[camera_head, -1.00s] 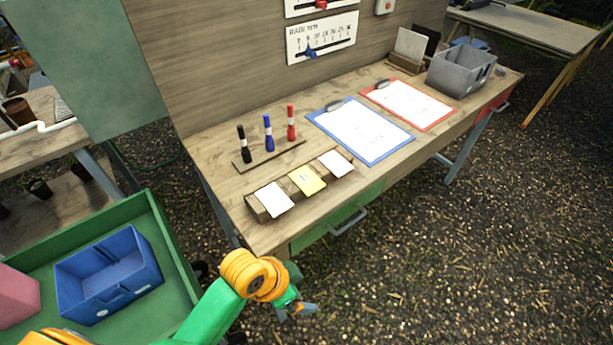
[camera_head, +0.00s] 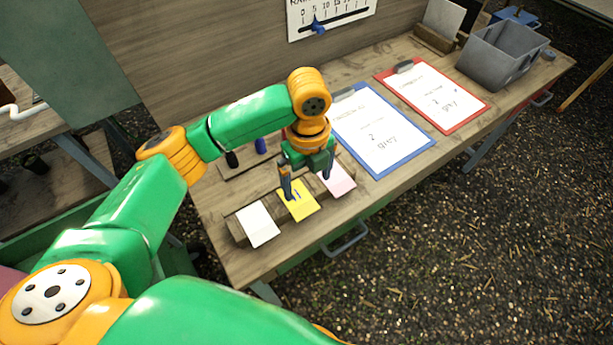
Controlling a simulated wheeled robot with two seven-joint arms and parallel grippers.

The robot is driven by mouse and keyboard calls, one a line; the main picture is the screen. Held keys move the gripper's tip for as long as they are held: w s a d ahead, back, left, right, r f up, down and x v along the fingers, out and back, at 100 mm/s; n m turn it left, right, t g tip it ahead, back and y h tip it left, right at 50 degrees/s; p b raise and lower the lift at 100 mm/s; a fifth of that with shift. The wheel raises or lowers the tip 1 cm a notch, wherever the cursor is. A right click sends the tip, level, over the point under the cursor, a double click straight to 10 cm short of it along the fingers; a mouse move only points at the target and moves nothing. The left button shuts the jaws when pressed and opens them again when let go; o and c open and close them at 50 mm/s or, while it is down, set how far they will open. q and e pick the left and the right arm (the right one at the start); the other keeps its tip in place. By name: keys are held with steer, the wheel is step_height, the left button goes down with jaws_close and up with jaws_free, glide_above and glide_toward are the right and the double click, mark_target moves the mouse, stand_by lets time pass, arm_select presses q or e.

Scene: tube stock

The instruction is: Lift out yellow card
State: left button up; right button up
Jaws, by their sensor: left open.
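The yellow card (camera_head: 300,206) sits in the middle of a wooden card holder (camera_head: 236,231) near the table's front edge. A white card (camera_head: 257,224) is on its left and a pale pink card (camera_head: 340,181) on its right. My left gripper (camera_head: 306,188) is open and points down over the yellow card. One finger is at the card's upper left, the other by the pink card. I cannot tell whether either finger touches a card. My right gripper is not in view.
A blue clipboard (camera_head: 384,141) and a red clipboard (camera_head: 443,101) lie to the right. A grey bin (camera_head: 500,60) stands at the far right. The pens behind the holder, one black (camera_head: 231,158) and one blue (camera_head: 261,145), are partly hidden by my arm.

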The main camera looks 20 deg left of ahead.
mark_target(304, 207)
arm_select(q)
steer(key=s+f, duration=0.2)
steer(key=s, duration=0.1)
steer(key=s+f+p, duration=0.1)
steer(key=shift+s+a, duration=0.1)
steer(key=shift+s, duration=0.1)
steer(key=shift+w+f, duration=0.25)
steer(key=shift+f, duration=0.05)
steer(key=shift+w+f, duration=0.3)
steer(key=shift+w, duration=0.45)
steer(key=shift+s+r, duration=0.1)
steer(key=shift+s, duration=0.2)
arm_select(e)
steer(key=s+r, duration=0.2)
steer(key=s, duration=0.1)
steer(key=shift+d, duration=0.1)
arm_select(q)
steer(key=shift+w+f, duration=0.1)
steer(key=shift+f, duration=0.1)
